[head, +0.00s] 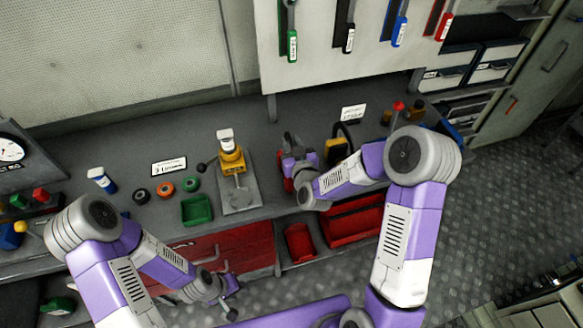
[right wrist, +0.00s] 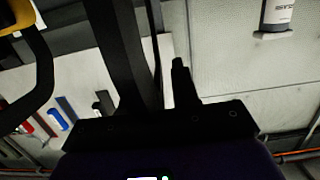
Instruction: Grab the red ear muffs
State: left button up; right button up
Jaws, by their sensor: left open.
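A small red part (head: 288,184), possibly one cup of the red ear muffs, shows on the bench beside my right gripper; the rest is hidden behind the gripper. My right gripper (head: 291,146) is low over the bench, right at this red part. In the right wrist view a broad dark band stands beside a short dark finger (right wrist: 184,85); I cannot tell whether the band is a finger or a headband, nor whether anything is held. My left gripper (head: 230,298) is open and empty, low in front of the red drawers.
Yellow ear muffs (head: 337,151) with a black band stand just right of my right gripper. A yellow-and-grey device (head: 232,160) stands to its left, with a green tray (head: 196,210) beyond. A tool panel (head: 335,50) rises behind.

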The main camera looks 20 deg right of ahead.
grip_shut()
jog(key=shift+r, duration=0.1)
